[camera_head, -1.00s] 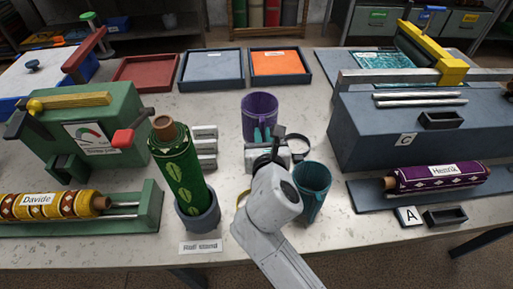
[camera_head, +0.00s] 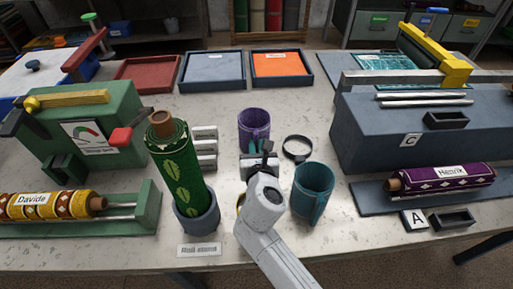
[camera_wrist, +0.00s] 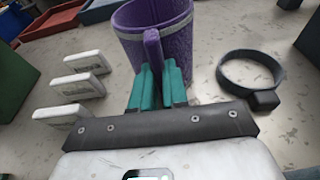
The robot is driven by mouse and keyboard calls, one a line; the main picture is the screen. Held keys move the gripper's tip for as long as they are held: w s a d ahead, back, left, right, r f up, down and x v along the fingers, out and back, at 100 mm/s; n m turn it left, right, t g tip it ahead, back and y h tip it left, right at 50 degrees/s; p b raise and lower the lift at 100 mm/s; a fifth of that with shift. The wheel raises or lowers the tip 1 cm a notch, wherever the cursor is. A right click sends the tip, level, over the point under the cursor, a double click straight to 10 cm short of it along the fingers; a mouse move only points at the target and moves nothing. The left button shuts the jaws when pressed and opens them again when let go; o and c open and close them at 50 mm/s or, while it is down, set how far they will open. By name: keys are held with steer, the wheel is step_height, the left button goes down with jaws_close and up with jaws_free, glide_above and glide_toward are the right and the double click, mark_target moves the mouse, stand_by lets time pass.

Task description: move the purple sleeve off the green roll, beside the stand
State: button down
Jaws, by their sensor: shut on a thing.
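The purple sleeve (camera_head: 254,123) is an open tube, upright, behind and to the right of the roll stand (camera_head: 198,217). It is off the green roll (camera_head: 182,178), which stands tilted in the stand with its brown core showing on top. My gripper (camera_head: 255,148) is shut on the sleeve's purple handle. In the wrist view, the teal fingers (camera_wrist: 155,75) pinch that handle below the sleeve's rim, and the purple sleeve (camera_wrist: 188,42) fills the upper middle. I cannot tell whether its base touches the table.
A teal sleeve (camera_head: 314,190) stands right of my wrist. A black ring clamp (camera_head: 297,147) lies behind it. Several pale blocks (camera_head: 205,147) lie between roll and purple sleeve. The green gauge box (camera_head: 85,130) is left, the blue-grey bench (camera_head: 400,135) right. Trays stand behind, with bare table before them.

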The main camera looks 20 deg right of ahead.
steer(key=shift+f, duration=0.1)
steer(key=c, duration=1.1)
jaws_free()
steer(key=shift+c, duration=0.2)
steer(key=shift+s+r, duration=0.15)
steer(key=shift+r, duration=0.05)
steer(key=v, duration=1.1)
steer(key=shift+s+a, duration=0.15)
steer(key=shift+s, duration=0.2)
